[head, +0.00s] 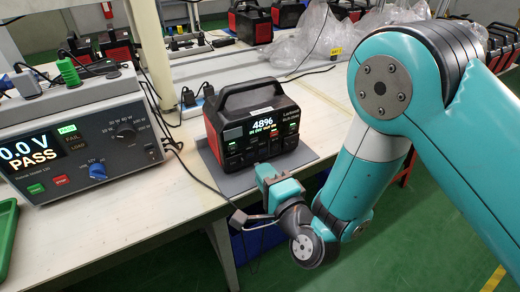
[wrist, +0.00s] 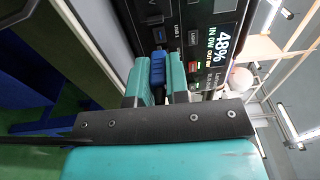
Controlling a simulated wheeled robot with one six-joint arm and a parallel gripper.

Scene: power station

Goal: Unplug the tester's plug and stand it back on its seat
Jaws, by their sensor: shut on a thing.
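The power station (head: 259,125) is a black box with a carry handle and red sides, its screen reading 48%. My gripper (head: 262,170) is at its lower front. In the wrist view my gripper (wrist: 158,78) has its teal fingers closed on a blue plug (wrist: 157,70), right against the socket panel (wrist: 180,35). I cannot tell whether the plug's tip is in a socket. In the head view the plug is hidden. The tester (head: 80,135) stands at left, showing 0.0 V and PASS. A black cable (head: 195,175) runs from it towards my gripper.
A grey plug (head: 25,82) and a green plug (head: 68,70) stand on the tester's top. A power strip (head: 190,105) with plugs lies behind the station. The white bench (head: 120,235) is clear in front of the tester. A green tray (head: 6,235) is at far left.

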